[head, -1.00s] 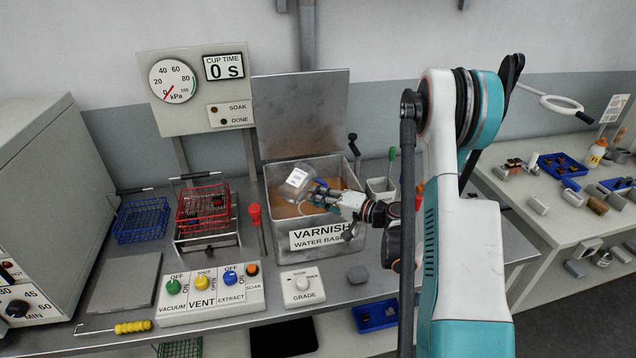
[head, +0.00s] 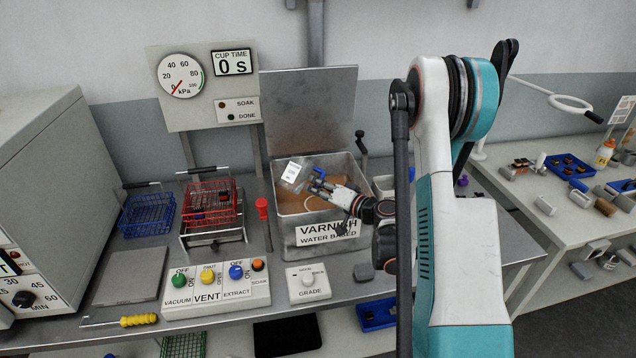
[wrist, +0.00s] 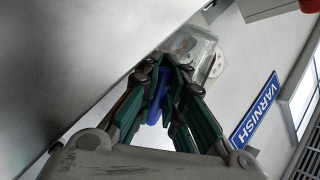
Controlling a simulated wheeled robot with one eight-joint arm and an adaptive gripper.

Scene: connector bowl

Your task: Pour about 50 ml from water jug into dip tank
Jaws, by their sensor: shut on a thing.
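The water jug (head: 294,173) is a clear vessel with a white label and a blue handle. My gripper (head: 317,184) is shut on the handle and holds the jug tilted over the open dip tank (head: 287,236). The tank is a grey metal box marked VARNISH WATER BASED, with brown-amber contents (head: 325,196). In the wrist view the fingers (wrist: 170,75) close around the blue handle (wrist: 157,97), with the clear jug (wrist: 204,50) beyond them. I cannot make out the water level or a stream.
The tank's raised lid (head: 308,108) stands behind it. A red basket (head: 210,207) on a stand and a blue basket (head: 147,217) are to the left. A switch panel (head: 215,290) and a GRADE knob box (head: 308,283) sit in front.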

